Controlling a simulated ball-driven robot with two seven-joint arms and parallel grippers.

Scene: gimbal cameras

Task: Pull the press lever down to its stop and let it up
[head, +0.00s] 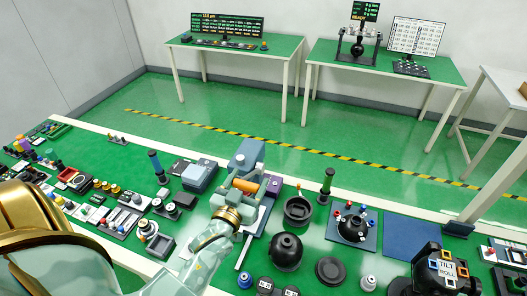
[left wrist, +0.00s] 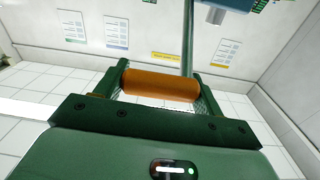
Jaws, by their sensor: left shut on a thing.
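The press lever's orange handle (head: 246,185) lies crosswise between the fingers of my left gripper (head: 248,182), which is shut on it. The left wrist view shows the same orange handle (left wrist: 160,86) between the two green fingers, with a thin green rod (left wrist: 188,40) running up from behind it. The blue-grey press (head: 246,153) stands just beyond the gripper on the bench; my gripper hides its lower part. A grey-blue piece (left wrist: 217,10) shows at the top edge of the wrist view. My right gripper is in neither view.
The green bench is crowded. A black cup (head: 298,210), a green post (head: 326,186) and a black sphere (head: 286,251) stand to the right. Open floor lies beyond the bench.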

